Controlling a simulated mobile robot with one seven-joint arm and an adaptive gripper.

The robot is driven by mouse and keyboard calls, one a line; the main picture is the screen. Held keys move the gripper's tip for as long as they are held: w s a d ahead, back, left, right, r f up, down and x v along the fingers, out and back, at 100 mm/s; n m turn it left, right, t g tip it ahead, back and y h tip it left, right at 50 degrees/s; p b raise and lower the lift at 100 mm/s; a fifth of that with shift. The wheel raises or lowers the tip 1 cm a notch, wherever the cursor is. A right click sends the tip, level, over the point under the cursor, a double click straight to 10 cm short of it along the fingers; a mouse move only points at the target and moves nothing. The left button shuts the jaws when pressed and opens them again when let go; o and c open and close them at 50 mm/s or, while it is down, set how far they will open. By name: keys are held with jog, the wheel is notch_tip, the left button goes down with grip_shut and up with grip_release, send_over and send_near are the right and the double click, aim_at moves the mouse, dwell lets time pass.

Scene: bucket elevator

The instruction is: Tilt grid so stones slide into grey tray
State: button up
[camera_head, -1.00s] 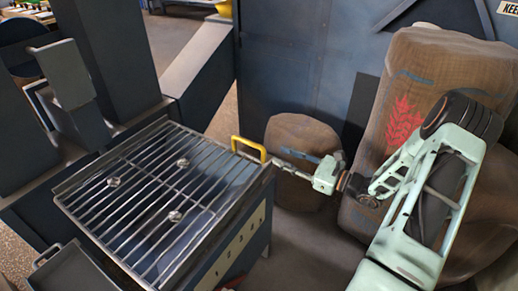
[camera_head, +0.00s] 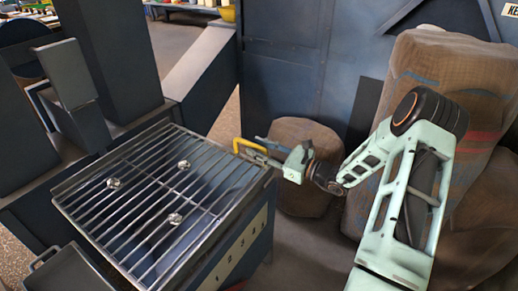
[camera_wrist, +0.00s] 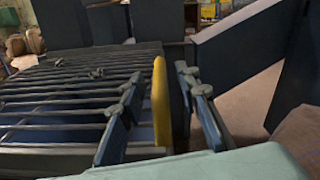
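The metal grid (camera_head: 150,205) lies level on top of a dark blue box. Three small grey stones rest on its bars: one at the left (camera_head: 114,183), one at the back (camera_head: 183,165), one at the front (camera_head: 175,218). A yellow handle (camera_head: 236,145) stands at the grid's right edge. The grey tray (camera_head: 75,272) is at the lower left, partly cut off by the frame. My gripper (camera_head: 266,147) is open at the handle. In the wrist view the yellow handle (camera_wrist: 160,105) stands between the two fingers, with gaps visible on both sides.
Brown sacks (camera_head: 306,190) stand behind and right of my gripper, close to my wrist. A blue metal wall (camera_head: 285,70) is behind. Dark posts and a sloping blue chute (camera_head: 205,70) rise behind the grid.

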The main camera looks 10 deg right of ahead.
grip_shut()
